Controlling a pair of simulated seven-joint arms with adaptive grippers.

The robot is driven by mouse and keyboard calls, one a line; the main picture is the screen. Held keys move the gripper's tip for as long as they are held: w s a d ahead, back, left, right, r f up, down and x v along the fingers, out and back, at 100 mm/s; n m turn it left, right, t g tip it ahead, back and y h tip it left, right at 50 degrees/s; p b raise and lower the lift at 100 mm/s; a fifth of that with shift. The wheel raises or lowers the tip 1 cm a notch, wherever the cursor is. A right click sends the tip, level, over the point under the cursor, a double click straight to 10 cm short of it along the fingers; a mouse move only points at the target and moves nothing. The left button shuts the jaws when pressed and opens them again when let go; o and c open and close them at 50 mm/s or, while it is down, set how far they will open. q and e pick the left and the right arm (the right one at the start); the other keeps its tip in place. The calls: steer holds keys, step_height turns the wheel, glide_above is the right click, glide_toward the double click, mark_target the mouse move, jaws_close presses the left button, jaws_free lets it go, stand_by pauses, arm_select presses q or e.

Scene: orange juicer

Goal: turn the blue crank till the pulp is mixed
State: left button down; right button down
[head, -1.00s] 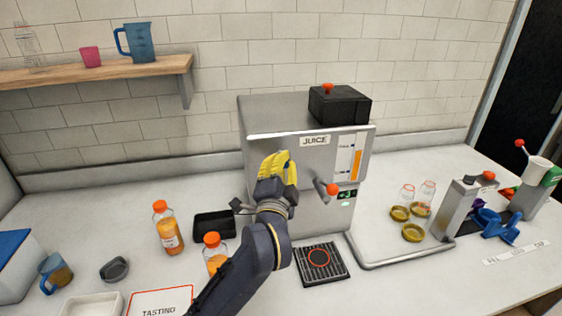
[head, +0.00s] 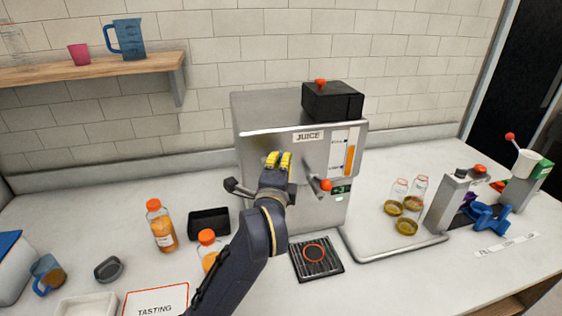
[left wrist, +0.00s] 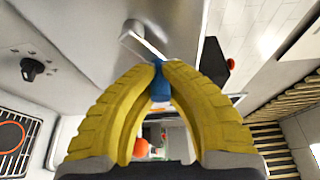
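The grey juicer (head: 265,135) stands against the wall with a JUICE label on its front. A thin metal arm (left wrist: 143,45) runs from the handle toward the machine. In the head view my gripper hides the blue handle. The pulp cannot be made out. My right gripper is not in view.
A red-knobbed lever (head: 326,185) sticks out just right of my gripper. A drip grate (head: 317,262) lies below. Orange-capped bottles (head: 161,226) and a black tray (head: 209,223) stand left. Jars and lids (head: 406,226) sit on a metal tray to the right.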

arm_select(q)
steer(key=shift+d, duration=0.15)
steer(key=c, duration=1.6)
jaws_free()
steer(key=o, duration=0.3)
steer(key=shift+s, duration=0.1)
steer(key=s+a, duration=0.1)
steer(key=s, duration=1)
steer(key=shift+s+a, duration=0.4)
steer(key=shift+r, duration=0.1)
